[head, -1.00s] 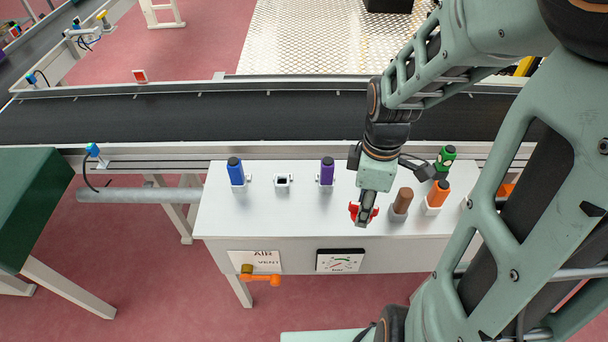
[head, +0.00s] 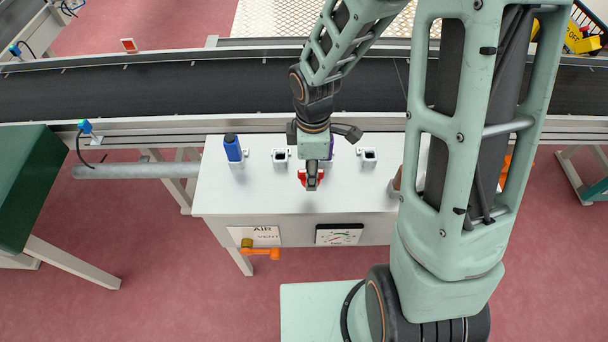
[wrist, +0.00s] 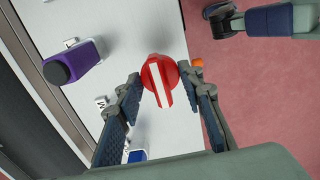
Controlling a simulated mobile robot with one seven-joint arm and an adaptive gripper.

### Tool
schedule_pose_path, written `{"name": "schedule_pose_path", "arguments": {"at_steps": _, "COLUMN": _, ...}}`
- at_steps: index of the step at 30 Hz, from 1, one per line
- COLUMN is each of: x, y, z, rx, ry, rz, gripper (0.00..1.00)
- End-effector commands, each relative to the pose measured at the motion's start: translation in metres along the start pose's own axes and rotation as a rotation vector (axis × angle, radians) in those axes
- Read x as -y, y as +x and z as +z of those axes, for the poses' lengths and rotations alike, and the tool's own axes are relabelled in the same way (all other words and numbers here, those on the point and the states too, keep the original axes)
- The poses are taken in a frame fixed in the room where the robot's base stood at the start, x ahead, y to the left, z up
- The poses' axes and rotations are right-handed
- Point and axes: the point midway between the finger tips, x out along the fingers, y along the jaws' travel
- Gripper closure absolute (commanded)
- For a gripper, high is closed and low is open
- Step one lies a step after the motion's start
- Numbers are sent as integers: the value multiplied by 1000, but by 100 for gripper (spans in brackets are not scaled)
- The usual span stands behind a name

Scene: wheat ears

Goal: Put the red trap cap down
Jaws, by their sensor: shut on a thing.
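The red trap cap (wrist: 154,72) is round with a raised white bar across its face. In the wrist view it sits between the fingertips of my gripper (wrist: 163,73). In the head view my gripper (head: 312,184) points down over the middle of the white bench (head: 365,195). Red parts of the cap (head: 302,175) show on both sides of the fingers. My gripper is shut on the cap. I cannot tell whether the cap touches the bench top.
A blue cylinder (head: 233,148) stands at the bench's left. A purple cylinder (wrist: 75,62) is mostly hidden behind my gripper in the head view. A dark conveyor (head: 150,97) runs behind. The bench's front left is clear.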

Motion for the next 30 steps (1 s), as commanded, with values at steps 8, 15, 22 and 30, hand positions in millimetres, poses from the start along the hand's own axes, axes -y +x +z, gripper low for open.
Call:
{"name": "schedule_pose_path", "arguments": {"at_steps": 8, "x": -7, "y": 18, "z": -13, "rx": 0, "ry": 0, "rz": -1, "gripper": 100}}
{"name": "schedule_pose_path", "arguments": {"at_steps": 15, "x": -8, "y": 46, "z": -16, "rx": 2, "ry": 0, "rz": -4, "gripper": 100}}
{"name": "schedule_pose_path", "arguments": {"at_steps": 22, "x": -9, "y": 52, "z": -16, "rx": 1, "ry": 1, "rz": 0, "gripper": 100}}
{"name": "schedule_pose_path", "arguments": {"at_steps": 30, "x": -9, "y": 56, "z": -16, "rx": 1, "ry": 1, "rz": 0, "gripper": 60}}
